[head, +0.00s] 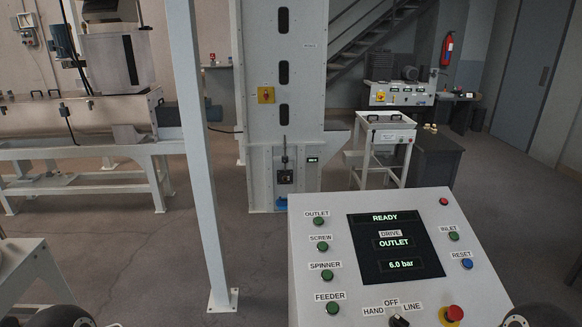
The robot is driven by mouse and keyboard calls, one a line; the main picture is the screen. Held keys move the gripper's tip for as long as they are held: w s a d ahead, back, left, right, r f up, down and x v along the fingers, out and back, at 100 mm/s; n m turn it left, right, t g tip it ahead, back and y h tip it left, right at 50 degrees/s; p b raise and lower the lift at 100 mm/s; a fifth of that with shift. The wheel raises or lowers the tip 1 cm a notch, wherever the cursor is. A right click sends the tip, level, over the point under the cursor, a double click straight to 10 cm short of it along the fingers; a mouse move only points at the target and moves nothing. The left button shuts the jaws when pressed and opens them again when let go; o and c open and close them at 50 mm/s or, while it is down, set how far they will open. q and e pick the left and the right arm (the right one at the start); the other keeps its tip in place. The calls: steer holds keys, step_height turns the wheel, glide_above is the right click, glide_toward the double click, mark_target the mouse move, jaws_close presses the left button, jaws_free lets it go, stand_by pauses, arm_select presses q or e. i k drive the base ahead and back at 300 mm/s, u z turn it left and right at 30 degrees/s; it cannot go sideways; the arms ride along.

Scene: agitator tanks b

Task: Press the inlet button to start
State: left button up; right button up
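The control panel (310,262) stands in front of me, tilted toward me. The green inlet button (454,237) is on its right side, under a white label that reads INLET. The blue RESET button (467,264) sits just below it. The panel's dark screen (372,262) reads READY, DRIVE, OUTLET and 6.0 bar. Dark rounded parts of my arms show at the bottom left and bottom right edges. Neither gripper shows, and nothing of mine covers the inlet button.
A selector knob (399,321) and a red stop button (454,313) are at the front. A pale post (202,150) stands left of the panel. Grey floor lies beyond it.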

mark_target(453, 235)
steer(key=z, duration=2)
steer(key=i, duration=0.15)
steer(key=u, duration=3.8)
steer(key=k, duration=1.85)
steer(key=z, duration=4.1)
steer(key=k, duration=0.05)
steer(key=u, duration=2.45)
steer(key=i, duration=0.5)
